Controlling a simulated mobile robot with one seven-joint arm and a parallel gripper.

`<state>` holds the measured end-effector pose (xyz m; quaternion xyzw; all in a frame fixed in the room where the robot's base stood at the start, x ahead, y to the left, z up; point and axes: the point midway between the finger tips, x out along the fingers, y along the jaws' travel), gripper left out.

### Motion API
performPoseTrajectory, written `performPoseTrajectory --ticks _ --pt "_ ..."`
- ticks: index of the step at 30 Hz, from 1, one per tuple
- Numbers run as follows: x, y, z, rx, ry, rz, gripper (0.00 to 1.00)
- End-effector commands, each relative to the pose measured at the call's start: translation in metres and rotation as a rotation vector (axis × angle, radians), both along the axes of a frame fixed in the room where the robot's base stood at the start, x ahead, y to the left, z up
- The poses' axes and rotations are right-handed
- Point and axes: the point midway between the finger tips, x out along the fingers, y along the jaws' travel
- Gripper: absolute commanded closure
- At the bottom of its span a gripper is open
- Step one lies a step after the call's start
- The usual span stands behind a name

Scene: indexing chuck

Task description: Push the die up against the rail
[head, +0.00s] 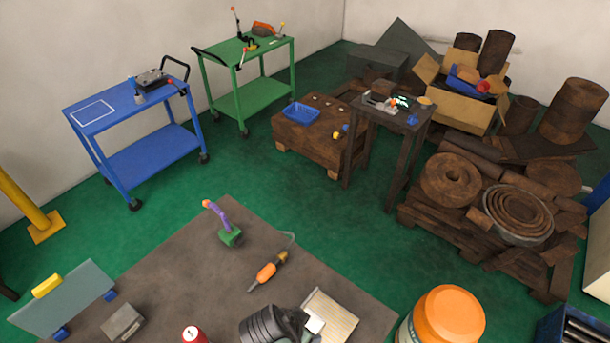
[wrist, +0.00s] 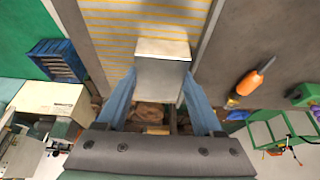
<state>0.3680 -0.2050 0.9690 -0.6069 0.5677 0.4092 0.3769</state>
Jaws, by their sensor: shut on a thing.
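A pale grey block (wrist: 162,68), which I take to be the die, sits between the two blue fingers of my gripper (wrist: 161,80) in the wrist view. The fingers are shut on its two sides. In the head view the block (head: 315,323) shows as a small pale patch beside my dark arm end, over a yellow-striped plate (head: 336,311). The striped plate (wrist: 140,22) also shows behind the block in the wrist view. A narrow strip (wrist: 209,30) along the plate's edge may be the rail. I cannot tell whether the block touches it; its underside is hidden.
On the brown table (head: 200,275) lie an orange-handled tool (head: 266,273), a purple-handled green item (head: 228,232), a grey box (head: 122,322) and a red can (head: 194,335). An orange-lidded drum (head: 445,318) stands at the right. Bare tabletop lies left of the orange tool.

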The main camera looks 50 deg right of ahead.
Motion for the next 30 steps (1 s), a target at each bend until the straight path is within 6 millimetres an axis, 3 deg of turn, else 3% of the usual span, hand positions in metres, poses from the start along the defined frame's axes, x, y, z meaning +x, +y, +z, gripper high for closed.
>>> performPoseTrajectory --ticks 1,14,15,20,25,30 --pt "0.008 0.001 0.003 -0.002 -0.02 0.012 1.0" --pt "0.011 0.002 0.004 -0.002 -0.026 0.017 1.0" --pt "0.012 0.002 0.004 -0.003 -0.026 0.017 0.3" --pt "0.012 0.002 0.005 -0.003 -0.028 0.018 0.01" --pt "0.013 0.005 0.011 -0.004 -0.029 0.019 0.0" --pt "0.009 0.014 0.032 -0.003 -0.026 0.018 0.0"
